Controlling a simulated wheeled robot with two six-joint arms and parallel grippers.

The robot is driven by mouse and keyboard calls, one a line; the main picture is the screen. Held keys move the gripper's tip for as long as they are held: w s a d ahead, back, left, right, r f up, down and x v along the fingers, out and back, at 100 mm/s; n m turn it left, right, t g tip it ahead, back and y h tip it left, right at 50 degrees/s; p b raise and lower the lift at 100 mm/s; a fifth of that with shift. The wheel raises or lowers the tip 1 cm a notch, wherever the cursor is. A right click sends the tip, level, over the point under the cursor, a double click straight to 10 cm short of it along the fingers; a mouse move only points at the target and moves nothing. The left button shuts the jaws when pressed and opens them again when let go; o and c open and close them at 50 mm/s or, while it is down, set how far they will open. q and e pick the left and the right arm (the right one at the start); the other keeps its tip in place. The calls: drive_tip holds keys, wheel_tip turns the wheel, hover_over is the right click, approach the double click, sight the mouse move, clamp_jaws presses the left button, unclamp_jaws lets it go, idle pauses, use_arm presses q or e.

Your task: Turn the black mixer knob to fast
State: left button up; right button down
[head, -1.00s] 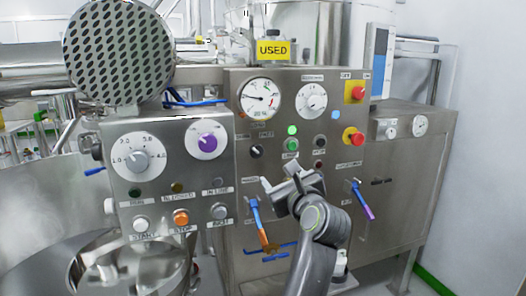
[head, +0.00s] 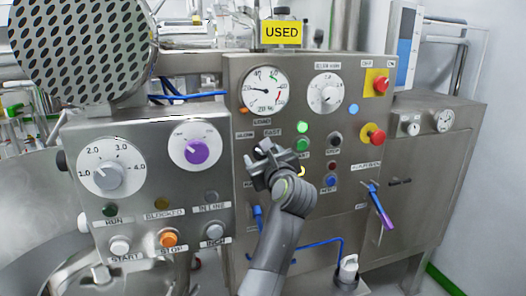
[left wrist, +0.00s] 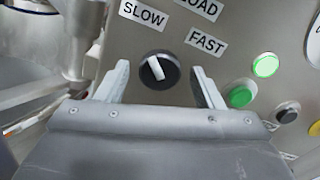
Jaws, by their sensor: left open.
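The black mixer knob (left wrist: 158,70) is on the steel panel in the left wrist view. Its white pointer bar leans up and to the left, towards the SLOW label (left wrist: 142,14); the FAST label (left wrist: 206,41) is at its upper right. My left gripper (left wrist: 161,86) is open, with one finger on each side of the knob from this view; contact is not visible. In the head view my left gripper (head: 259,158) is in front of the panel, and it mostly hides the knob. My right gripper is out of view.
A green button (left wrist: 240,96) and a lit green lamp (left wrist: 266,66) sit right of the knob. A red emergency button (head: 373,134), a blue-purple lever (head: 380,206) and a left panel with a purple knob (head: 196,151) are around the arm.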

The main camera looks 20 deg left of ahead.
use_arm(q)
drive_tip(key=shift+w+a, duration=0.15)
drive_tip(key=shift+r, duration=0.1)
drive_tip(key=shift+c, duration=0.9)
drive_tip(key=c, duration=0.8)
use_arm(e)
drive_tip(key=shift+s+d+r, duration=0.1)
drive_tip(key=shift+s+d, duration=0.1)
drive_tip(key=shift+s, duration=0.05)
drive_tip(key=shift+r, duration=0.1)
